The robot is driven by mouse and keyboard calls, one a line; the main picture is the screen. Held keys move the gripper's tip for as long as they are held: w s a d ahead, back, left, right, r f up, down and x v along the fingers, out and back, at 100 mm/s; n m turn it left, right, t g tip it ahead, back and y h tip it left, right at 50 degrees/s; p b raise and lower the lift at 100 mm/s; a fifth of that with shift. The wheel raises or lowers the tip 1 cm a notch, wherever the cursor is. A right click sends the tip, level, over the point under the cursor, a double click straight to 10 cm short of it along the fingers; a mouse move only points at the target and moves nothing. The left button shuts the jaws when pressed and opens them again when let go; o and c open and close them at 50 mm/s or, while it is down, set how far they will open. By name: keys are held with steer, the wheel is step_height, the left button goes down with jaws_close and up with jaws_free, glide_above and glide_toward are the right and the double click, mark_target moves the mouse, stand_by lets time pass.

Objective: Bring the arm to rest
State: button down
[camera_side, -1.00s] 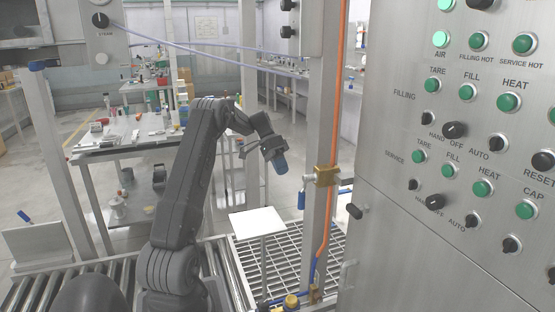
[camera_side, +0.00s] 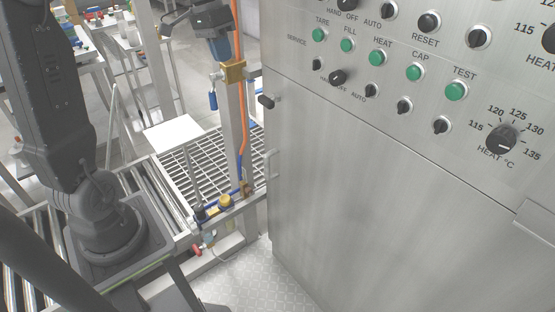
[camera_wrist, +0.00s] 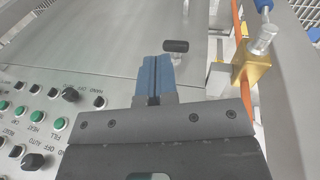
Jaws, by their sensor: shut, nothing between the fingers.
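My gripper (camera_side: 221,48) is at the top of the side view, in front of the metal post and close to the brass block on it. Its blue fingers point down. In the wrist view the blue fingers (camera_wrist: 157,66) are pressed together with nothing between them. They are seen against the steel cabinet front, just short of a black door handle (camera_wrist: 176,46) in the picture. Whether they touch anything cannot be told. The upper part of my arm is cut off by the top of the side view.
The steel control cabinet (camera_side: 400,190) with buttons and knobs fills the right. A brass block (camera_side: 233,72) and orange hose (camera_side: 243,150) run along the post. Rollers lie on the left.

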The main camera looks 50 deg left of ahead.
steer(key=s+d+f+t+y, duration=0.2)
steer(key=s+d+f+t, duration=0.1)
steer(key=s+d, duration=1.2)
steer(key=d+t, duration=0.1)
steer(key=d, duration=0.2)
steer(key=shift+s+m+y, duration=0.35)
steer(key=shift+m+y, duration=0.05)
